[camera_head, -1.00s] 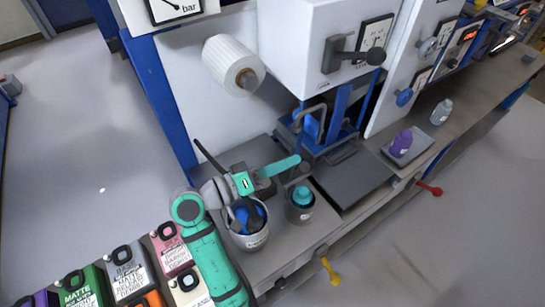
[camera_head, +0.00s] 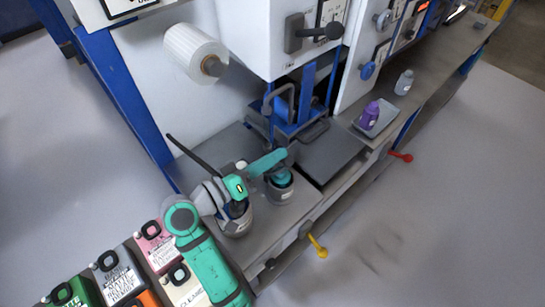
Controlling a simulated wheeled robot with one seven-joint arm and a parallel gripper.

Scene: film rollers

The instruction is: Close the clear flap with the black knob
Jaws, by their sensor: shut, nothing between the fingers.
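A dark lever with a black knob (camera_head: 333,29) sits on the front of the white housing (camera_head: 245,40). I cannot make out a clear flap, so I cannot tell whether it is open. My teal and grey arm reaches in from the bottom, over two small pots. Its outer end, where my gripper (camera_head: 290,158) seems to be, is small and dark, low in front of the blue press frame. It is well below the black knob and apart from it. The fingers are too small to see clearly; I see nothing held.
A pot with a teal bottle (camera_head: 281,179) and another pot (camera_head: 238,225) stand under my arm. A paper roll (camera_head: 190,50) juts out at upper left. Labelled containers (camera_head: 118,279) fill the lower left. Floor at right is clear.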

